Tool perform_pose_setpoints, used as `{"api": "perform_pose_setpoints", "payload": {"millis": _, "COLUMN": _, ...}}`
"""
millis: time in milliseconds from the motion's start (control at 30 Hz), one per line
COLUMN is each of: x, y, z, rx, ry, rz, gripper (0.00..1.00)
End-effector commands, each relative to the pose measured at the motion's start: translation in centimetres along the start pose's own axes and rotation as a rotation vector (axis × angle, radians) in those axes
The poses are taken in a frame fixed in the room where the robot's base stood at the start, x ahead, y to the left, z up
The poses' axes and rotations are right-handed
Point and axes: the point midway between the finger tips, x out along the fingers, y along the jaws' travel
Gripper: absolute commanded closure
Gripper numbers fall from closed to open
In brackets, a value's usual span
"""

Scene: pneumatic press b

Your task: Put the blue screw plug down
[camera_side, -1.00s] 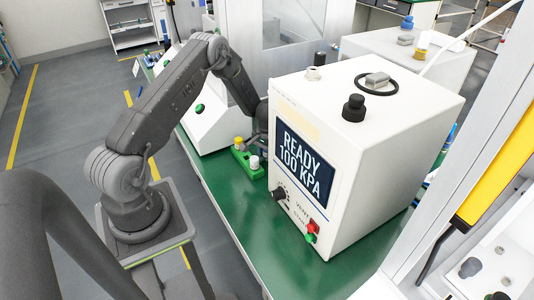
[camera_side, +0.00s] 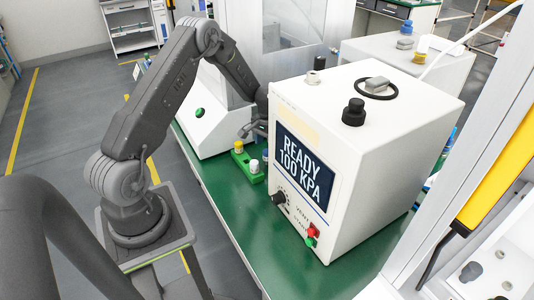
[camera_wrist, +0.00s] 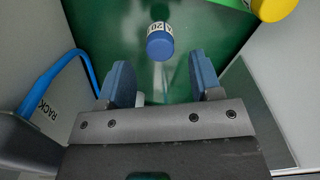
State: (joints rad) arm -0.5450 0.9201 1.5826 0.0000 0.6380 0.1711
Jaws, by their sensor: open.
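The blue screw plug (camera_wrist: 160,42), with a white band bearing a printed "20", stands beyond my fingertips in the wrist view, apart from both jaws. My gripper (camera_wrist: 161,80) is open, with its two blue-grey fingers spread and nothing between them. In the side view my gripper (camera_side: 250,130) is above the small green rack (camera_side: 247,177), partly hidden by the press box. A small blue thing (camera_side: 265,155), probably the same plug, shows beside the box edge. Its base is hidden there, so I cannot tell what it rests on.
A yellow-topped plug (camera_side: 239,147) and a white one (camera_side: 254,166) are at the green rack. The white press box (camera_side: 400,160), its display reading "READY 100 KPA", stands close on the right. A sloped white housing (camera_side: 205,125) is on the left. The green tabletop (camera_side: 222,188) in front is clear.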

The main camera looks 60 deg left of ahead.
Motion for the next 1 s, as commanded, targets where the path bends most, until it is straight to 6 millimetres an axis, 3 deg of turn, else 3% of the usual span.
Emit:
{"api": "perform_pose_setpoints", "payload": {"millis": 100, "x": -2.4, "y": 0.0, "z": 0.0, "rx": 0.000, "ry": 0.002, "rz": 0.000, "gripper": 0.41}}
{"api": "perform_pose_setpoints", "payload": {"millis": 300, "x": -4.6, "y": 0.0, "z": 0.0, "rx": 0.000, "ry": 0.000, "rz": 0.000, "gripper": 0.39}}
{"api": "perform_pose_setpoints", "payload": {"millis": 833, "x": -5.1, "y": 0.0, "z": 0.0, "rx": -0.002, "ry": -0.001, "rz": 0.000, "gripper": 0.37}}
{"api": "perform_pose_setpoints", "payload": {"millis": 1000, "x": -7.1, "y": -0.2, "z": -0.5, "rx": -0.152, "ry": 0.003, "rz": 0.000, "gripper": 0.37}}
